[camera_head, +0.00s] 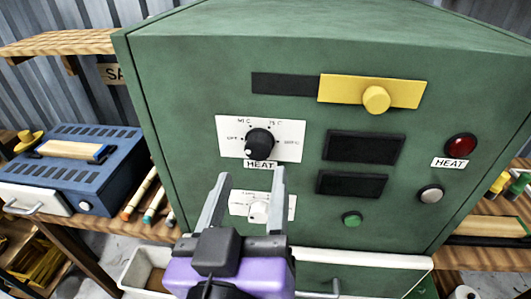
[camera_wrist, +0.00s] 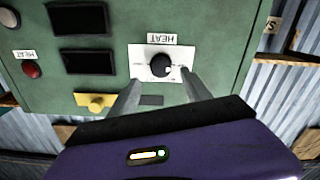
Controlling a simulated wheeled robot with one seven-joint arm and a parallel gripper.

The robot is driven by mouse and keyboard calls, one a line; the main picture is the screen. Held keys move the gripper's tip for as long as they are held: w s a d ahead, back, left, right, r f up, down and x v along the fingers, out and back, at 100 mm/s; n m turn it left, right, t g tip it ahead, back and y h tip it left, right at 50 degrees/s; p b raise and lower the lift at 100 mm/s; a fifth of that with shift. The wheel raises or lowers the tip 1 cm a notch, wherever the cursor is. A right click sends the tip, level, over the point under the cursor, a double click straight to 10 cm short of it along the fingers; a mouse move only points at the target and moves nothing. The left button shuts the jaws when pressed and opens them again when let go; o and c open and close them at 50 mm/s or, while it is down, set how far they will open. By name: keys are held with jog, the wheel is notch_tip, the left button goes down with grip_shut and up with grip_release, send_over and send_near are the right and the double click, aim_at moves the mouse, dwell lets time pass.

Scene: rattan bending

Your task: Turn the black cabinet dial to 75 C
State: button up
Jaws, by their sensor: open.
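The black dial (camera_head: 259,143) sits on a white plate (camera_head: 288,148) on the front of the green cabinet (camera_head: 190,90), above a HEAT label. The plate has printed temperature marks around the dial; the small text is hard to read. A pale pointer mark shows low on the dial, but its exact setting is unclear. My gripper (camera_head: 248,180) is open and empty, its fingertips in front of the cabinet just below the dial in the head view. In the wrist view the dial (camera_wrist: 159,66) appears upside down, beyond and between the fingers, with no clear contact.
A white knob (camera_head: 259,211) on a second plate lies below the dial, partly behind my fingers. A yellow slider plate (camera_head: 345,91) with a protruding knob is above right. Dark panels (camera_head: 362,147), a red light (camera_head: 460,146) and a green button (camera_head: 352,218) are to the right.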

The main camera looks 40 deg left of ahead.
aim_at(257, 152)
jog(key=p+x, duration=0.1)
jog(key=x, duration=0.5)
jog(key=shift+s+a, duration=0.1)
grip_shut()
